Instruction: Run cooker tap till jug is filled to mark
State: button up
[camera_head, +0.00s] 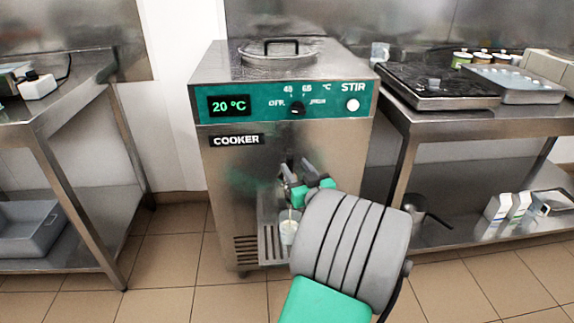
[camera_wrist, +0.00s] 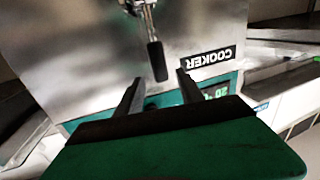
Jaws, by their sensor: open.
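The steel cooker (camera_head: 240,180) stands in the middle of the head view, its display reading 20 °C. Its tap (camera_head: 287,175) is on the front, partly hidden by my gripper (camera_head: 300,184). A small pale jug (camera_head: 288,232) stands below the tap, partly hidden by my arm. A thin pale streak shows between tap and jug; its fill level against any mark is too small to tell. In the wrist view my gripper (camera_wrist: 158,80) is open, and the tap's black lever (camera_wrist: 157,60) shows in the gap between its fingertips. I cannot tell whether they touch it.
A steel table (camera_head: 75,150) is at the left with a grey bin (camera_head: 35,228) on its lower shelf. Another steel table (camera_head: 480,125) at the right bears trays; a pot (camera_head: 415,208) and cartons (camera_head: 510,208) are below. Tiled floor is clear between the left table and cooker.

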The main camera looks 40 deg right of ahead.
jog(key=x, duration=0.7)
jog(key=shift+w+d+r, duration=0.1)
jog(key=shift+w, duration=0.2)
grip_shut()
dwell(1.0)
